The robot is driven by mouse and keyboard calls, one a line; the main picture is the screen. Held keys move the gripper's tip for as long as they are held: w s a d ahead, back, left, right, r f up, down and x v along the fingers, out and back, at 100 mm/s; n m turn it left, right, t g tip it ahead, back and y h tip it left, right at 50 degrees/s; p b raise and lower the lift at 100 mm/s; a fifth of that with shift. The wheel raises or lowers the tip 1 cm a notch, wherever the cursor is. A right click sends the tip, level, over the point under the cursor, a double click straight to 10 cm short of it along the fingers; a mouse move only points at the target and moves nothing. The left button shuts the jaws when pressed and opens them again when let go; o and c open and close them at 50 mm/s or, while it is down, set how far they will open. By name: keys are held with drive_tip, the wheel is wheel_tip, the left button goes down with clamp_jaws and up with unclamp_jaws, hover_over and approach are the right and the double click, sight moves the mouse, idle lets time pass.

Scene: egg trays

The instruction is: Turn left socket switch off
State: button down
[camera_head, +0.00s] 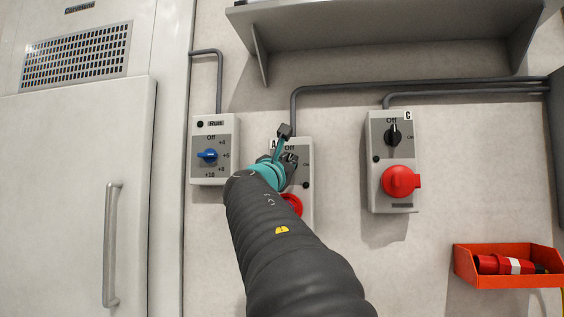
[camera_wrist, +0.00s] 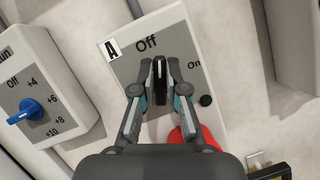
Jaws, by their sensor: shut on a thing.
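The left socket box, labelled A, is a grey wall unit (camera_head: 306,190) mostly hidden behind my arm in the head view. Its face (camera_wrist: 118,70) fills the middle of the wrist view, with "Off" at the top and "On" to the right. My gripper (camera_wrist: 160,82) has both fingers closed around the sides of its black rotary switch (camera_wrist: 160,72). The switch points up the picture, nearer "Off" than "On"; its exact setting is hard to tell. The red socket cover (camera_wrist: 197,138) below is partly hidden by my gripper. In the head view my gripper (camera_head: 288,160) is at the box's upper part.
A box with a blue knob (camera_head: 208,155) is close on the left. Box C (camera_head: 393,160), with a black switch and red socket, is on the right. A grey shelf (camera_head: 390,45) is above. A red bin (camera_head: 508,266) holding a red plug is at lower right.

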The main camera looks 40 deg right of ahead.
drive_tip(key=n+t+y, duration=0.1)
drive_tip(key=n, duration=0.2)
drive_tip(key=n+t, duration=0.2)
drive_tip(key=n, duration=0.1)
drive_tip(key=shift+r+n+y, duration=0.1)
drive_tip(key=shift+n+y, duration=0.2)
drive_tip(key=shift+y, duration=0.1)
drive_tip(key=c, duration=1.2)
unclamp_jaws()
drive_tip(key=shift+a, duration=0.1)
drive_tip(key=v, duration=1.2)
drive_tip(key=shift+w, duration=0.1)
